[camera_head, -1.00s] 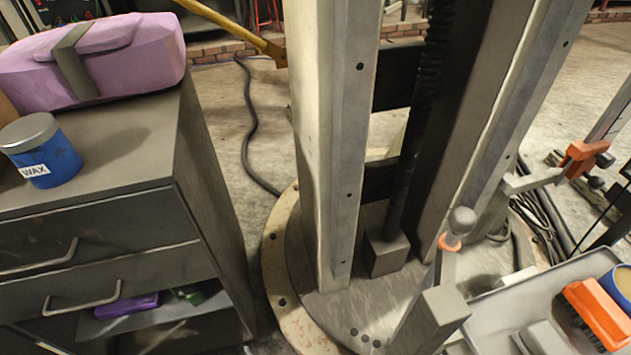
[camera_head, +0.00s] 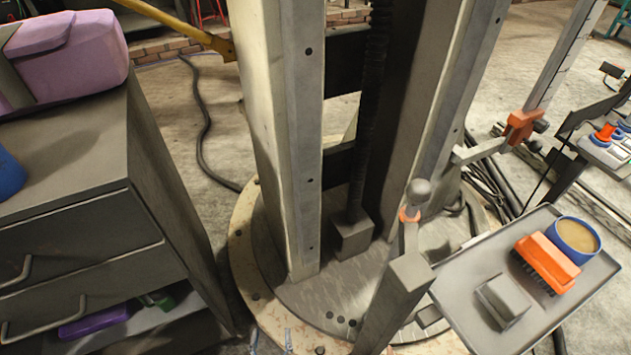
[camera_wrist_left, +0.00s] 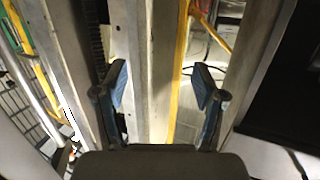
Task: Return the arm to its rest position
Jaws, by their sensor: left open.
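My left gripper (camera_wrist_left: 161,80) is open in the left wrist view, its two blue-padded fingers spread apart with nothing between them. Behind the fingers stand the pale upright beams of the column (camera_wrist_left: 160,40). In the head view only what look like the blue tips of my left gripper (camera_head: 270,341) show at the bottom edge, low in front of the column's round base plate (camera_head: 250,270). The rest of the left arm is hidden below the frame. My right gripper is in neither view.
At right, a grey tray (camera_head: 470,285) holds an orange brush (camera_head: 547,262), blue tin (camera_head: 575,235) and grey block (camera_head: 503,298). A cable (camera_head: 205,120) lies behind.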

